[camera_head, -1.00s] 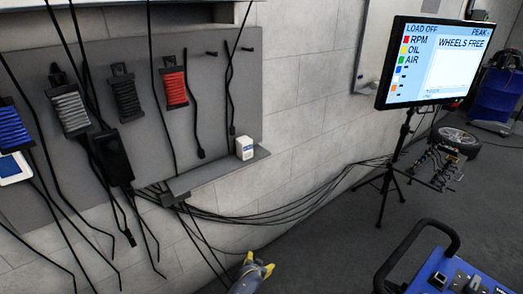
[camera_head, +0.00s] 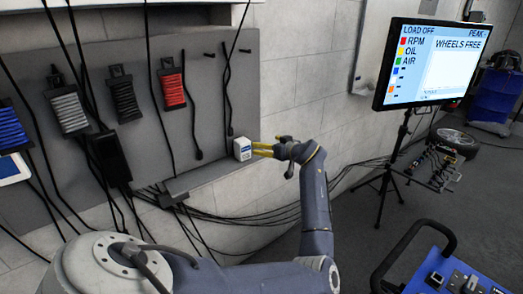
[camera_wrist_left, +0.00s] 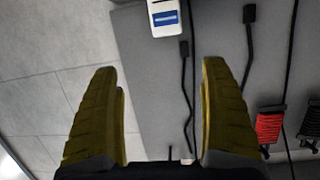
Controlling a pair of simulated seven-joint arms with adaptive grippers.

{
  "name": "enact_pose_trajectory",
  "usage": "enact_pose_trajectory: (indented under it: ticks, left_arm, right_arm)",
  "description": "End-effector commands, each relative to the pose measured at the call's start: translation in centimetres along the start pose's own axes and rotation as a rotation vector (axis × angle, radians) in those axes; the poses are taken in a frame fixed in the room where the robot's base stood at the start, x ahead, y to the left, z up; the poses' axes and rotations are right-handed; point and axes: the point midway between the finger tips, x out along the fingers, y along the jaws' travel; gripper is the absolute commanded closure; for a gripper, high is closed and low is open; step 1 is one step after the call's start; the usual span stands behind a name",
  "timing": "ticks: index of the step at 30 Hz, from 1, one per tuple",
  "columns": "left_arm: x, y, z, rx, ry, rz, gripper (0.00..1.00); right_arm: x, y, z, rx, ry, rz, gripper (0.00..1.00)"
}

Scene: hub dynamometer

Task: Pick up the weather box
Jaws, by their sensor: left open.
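The weather box is a small white box (camera_head: 242,149) with a blue label, standing on the right end of the grey shelf on the wall panel. It also shows at the top of the left wrist view (camera_wrist_left: 166,18), beyond the fingertips. My left gripper (camera_head: 264,149) has its yellow fingers at the right side of the box. In the left wrist view its fingers (camera_wrist_left: 160,75) are spread apart with nothing between them. In the head view the fingertips are close to the box; I cannot tell whether they touch it. My right gripper is not in view.
The grey shelf (camera_head: 205,176) carries the box. Black cables hang from the panel (camera_head: 215,60), with blue, grey and red coils (camera_head: 173,90) on the left. A monitor on a tripod (camera_head: 425,65) and a blue cart (camera_head: 440,270) stand to the right.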

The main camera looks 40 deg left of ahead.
Motion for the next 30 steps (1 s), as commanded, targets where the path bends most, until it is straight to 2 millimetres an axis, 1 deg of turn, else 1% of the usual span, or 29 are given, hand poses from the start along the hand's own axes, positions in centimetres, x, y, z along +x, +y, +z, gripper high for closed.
enact_pose_trajectory:
  ticks: [1, 3, 5, 8, 11, 21, 27, 30]
  left_arm:
    - [0.0, -0.5, 0.1, -0.013, -0.004, -0.021, 0.20]
    - [0.0, -0.8, 0.3, -0.034, -0.010, -0.037, 0.20]
    - [0.2, -0.9, 0.4, -0.050, -0.013, -0.041, 0.20]
    - [1.0, -0.9, 0.4, -0.063, -0.012, -0.040, 0.20]
    - [2.5, -1.0, 0.4, -0.063, -0.011, -0.041, 0.20]
    - [8.7, -1.1, 0.5, -0.062, -0.012, -0.038, 0.20]
    - [11.1, -1.1, 0.5, -0.062, -0.012, -0.037, 0.20]
    - [11.8, -1.1, 0.6, -0.063, -0.013, -0.036, 0.20]
  right_arm:
    - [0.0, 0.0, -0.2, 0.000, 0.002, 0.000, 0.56]
    - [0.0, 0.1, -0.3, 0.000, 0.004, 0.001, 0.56]
    - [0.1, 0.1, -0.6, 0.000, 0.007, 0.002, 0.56]
    - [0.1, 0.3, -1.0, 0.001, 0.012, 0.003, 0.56]
    - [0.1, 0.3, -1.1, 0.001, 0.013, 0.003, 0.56]
    - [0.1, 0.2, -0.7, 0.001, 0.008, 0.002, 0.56]
    - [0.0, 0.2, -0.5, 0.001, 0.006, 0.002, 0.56]
    - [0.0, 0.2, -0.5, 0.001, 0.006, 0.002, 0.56]
